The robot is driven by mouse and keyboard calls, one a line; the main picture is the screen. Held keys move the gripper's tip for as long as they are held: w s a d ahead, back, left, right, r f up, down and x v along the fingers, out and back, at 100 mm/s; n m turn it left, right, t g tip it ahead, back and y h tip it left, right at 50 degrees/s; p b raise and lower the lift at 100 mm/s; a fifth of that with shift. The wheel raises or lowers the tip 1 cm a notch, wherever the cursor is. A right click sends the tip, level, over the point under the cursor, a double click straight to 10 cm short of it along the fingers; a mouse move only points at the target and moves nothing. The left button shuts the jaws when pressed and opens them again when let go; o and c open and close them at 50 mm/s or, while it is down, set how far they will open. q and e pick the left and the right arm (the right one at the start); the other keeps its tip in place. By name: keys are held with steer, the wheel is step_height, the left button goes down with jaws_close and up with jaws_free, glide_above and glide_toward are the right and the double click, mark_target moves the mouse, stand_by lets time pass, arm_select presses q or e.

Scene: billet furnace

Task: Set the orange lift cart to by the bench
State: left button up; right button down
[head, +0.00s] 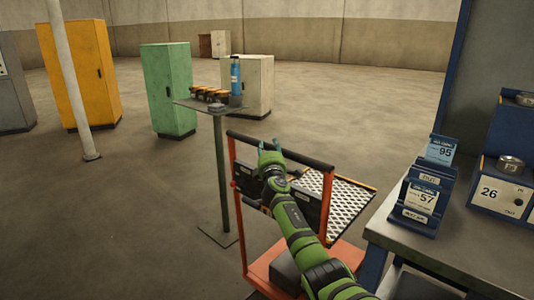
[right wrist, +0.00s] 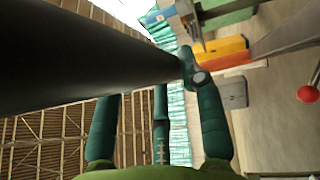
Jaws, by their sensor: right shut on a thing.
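The orange lift cart (head: 327,203) stands in front of me, left of the bench. It has orange uprights, a black top handle bar (head: 306,159) and a patterned metal platform (head: 333,195) on its far side. My right gripper (head: 269,147) is shut on the handle bar. In the right wrist view the dark bar (right wrist: 90,62) runs between the green fingers (right wrist: 160,120). My right arm covers part of the cart's panel and base. The bench (head: 415,240) has a grey top and blue legs and stands at the right. My left gripper is not in view.
A small stand (head: 220,165) with a blue bottle (head: 235,75) is just behind and left of the cart. A white pole (head: 74,80), an orange cabinet (head: 95,75) and a green cabinet (head: 168,90) stand farther left. Open floor lies beyond the cart and at the left.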

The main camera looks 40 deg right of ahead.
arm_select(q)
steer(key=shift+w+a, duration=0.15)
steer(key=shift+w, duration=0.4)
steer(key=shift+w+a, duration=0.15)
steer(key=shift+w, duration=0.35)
arm_select(e)
steer(key=shift+s+d+r, duration=0.25)
steer(key=shift+d+r, duration=0.2)
steer(key=shift+r, duration=0.25)
steer(key=c, duration=1.2)
jaws_free()
steer(key=o, duration=0.5)
steer(key=shift+w+d+f, duration=0.1)
steer(key=shift+d+f, duration=0.05)
steer(key=shift+d, duration=0.05)
steer(key=shift+c, duration=0.2)
steer(key=shift+d+f, duration=0.25)
steer(key=shift+f, duration=0.15)
steer(key=shift+a, duration=0.3)
steer(key=shift+s+a+f, duration=0.2)
steer(key=shift+s+a, duration=0.2)
steer(key=shift+s, duration=0.2)
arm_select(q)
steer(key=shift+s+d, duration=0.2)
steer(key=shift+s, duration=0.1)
arm_select(e)
steer(key=v, duration=1)
